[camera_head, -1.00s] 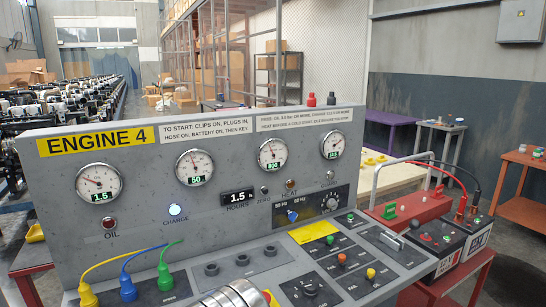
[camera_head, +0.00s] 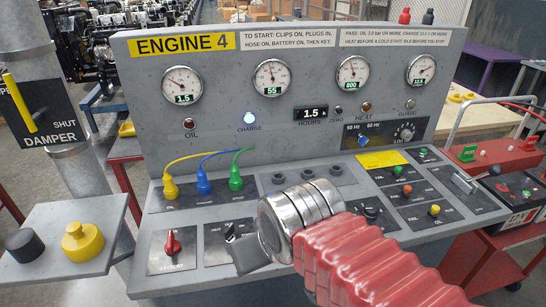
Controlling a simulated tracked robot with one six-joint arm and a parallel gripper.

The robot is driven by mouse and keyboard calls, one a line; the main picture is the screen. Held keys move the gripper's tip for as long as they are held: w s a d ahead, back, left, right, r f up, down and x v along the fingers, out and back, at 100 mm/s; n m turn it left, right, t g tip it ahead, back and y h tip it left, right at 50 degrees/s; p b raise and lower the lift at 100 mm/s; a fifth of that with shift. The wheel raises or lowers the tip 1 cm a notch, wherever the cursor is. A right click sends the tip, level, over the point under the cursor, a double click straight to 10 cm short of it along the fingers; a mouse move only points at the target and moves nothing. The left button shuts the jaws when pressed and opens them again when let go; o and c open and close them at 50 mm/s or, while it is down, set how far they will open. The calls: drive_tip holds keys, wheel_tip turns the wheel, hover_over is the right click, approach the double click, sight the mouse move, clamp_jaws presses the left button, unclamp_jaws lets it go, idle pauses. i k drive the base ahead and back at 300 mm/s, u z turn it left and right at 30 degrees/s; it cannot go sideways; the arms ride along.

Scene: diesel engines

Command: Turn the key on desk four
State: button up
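The grey desk (camera_head: 300,45) bears a yellow ENGINE 4 label (camera_head: 181,43). My gripper (camera_head: 240,262) is low over the desk's front left, at the end of my silver wrist and red sleeve; its fingers are mostly hidden and I cannot tell if it is open or shut. Just beyond it a small dark control (camera_head: 231,232) stands on a black plate, partly covered by my gripper; I cannot tell for sure that it is the key, nor whether they touch. A red battery switch (camera_head: 172,243) is to the left. The CHARGE lamp (camera_head: 250,118) is lit.
Yellow, blue and green plugs (camera_head: 203,183) stand in their sockets behind my gripper. A side shelf (camera_head: 62,245) with a black and a yellow cap is at the left, by the damper post (camera_head: 78,190). A red battery cart (camera_head: 495,240) is at the right.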

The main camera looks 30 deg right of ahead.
sight(230, 237)
drive_tip(key=u, duration=0.65)
drive_tip(key=k, duration=0.85)
drive_tip(key=u, duration=0.9)
drive_tip(key=k, duration=0.5)
drive_tip(key=u, duration=0.1)
drive_tip(key=i, duration=0.65)
drive_tip(key=z, duration=0.8)
drive_tip(key=i, duration=1.2)
drive_tip(key=z, duration=0.2)
